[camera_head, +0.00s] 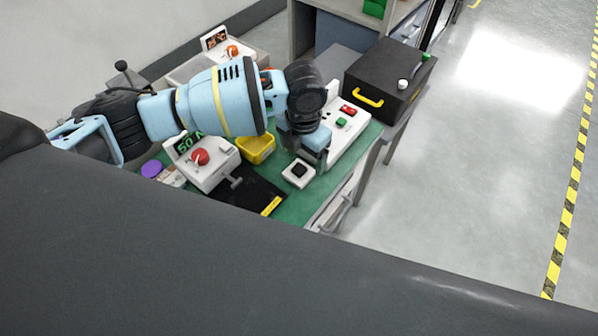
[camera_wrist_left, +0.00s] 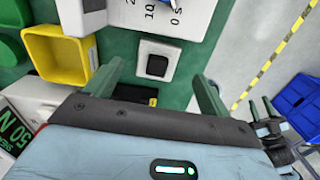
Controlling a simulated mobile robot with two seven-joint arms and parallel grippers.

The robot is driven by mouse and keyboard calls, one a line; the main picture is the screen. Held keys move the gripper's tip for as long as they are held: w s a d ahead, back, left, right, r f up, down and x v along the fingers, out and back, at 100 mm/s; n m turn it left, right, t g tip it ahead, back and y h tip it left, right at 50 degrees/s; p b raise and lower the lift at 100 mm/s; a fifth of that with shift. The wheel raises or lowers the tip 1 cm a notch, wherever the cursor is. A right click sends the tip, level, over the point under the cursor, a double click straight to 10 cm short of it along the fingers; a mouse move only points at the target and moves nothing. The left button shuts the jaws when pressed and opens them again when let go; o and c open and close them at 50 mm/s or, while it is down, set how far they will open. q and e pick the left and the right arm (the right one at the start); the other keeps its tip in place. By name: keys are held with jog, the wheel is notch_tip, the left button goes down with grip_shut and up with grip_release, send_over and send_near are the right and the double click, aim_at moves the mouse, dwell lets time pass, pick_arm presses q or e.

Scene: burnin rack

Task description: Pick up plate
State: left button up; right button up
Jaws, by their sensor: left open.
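No part is marked as the plate, and I cannot tell which one it is. A small white square piece with a black centre (camera_head: 298,173) lies on the green bench top; it also shows in the left wrist view (camera_wrist_left: 157,65). A flat black panel with a yellow mark (camera_head: 245,190) lies to its left. My left gripper (camera_head: 308,155) is above the bench, close to the white piece. In the left wrist view its open fingers (camera_wrist_left: 157,82) stand either side of the white piece's lower part, with nothing visibly held. Fingertip contact is unclear.
A yellow bin (camera_head: 257,148), a white box with a red knob (camera_head: 205,165) and a white panel with red and green buttons (camera_head: 345,130) crowd the bench. A black case (camera_head: 385,78) stands behind. Dark jointed parts, possibly my right gripper, show in the left wrist view (camera_wrist_left: 270,125).

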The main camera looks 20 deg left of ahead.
aim_at(299, 168)
pick_arm(q)
jog(key=f, duration=0.4)
jog(key=shift+s+a, duration=0.3)
jog(key=shift+s, duration=0.1)
jog(key=shift+f, duration=0.55)
jog(key=c, duration=1.1)
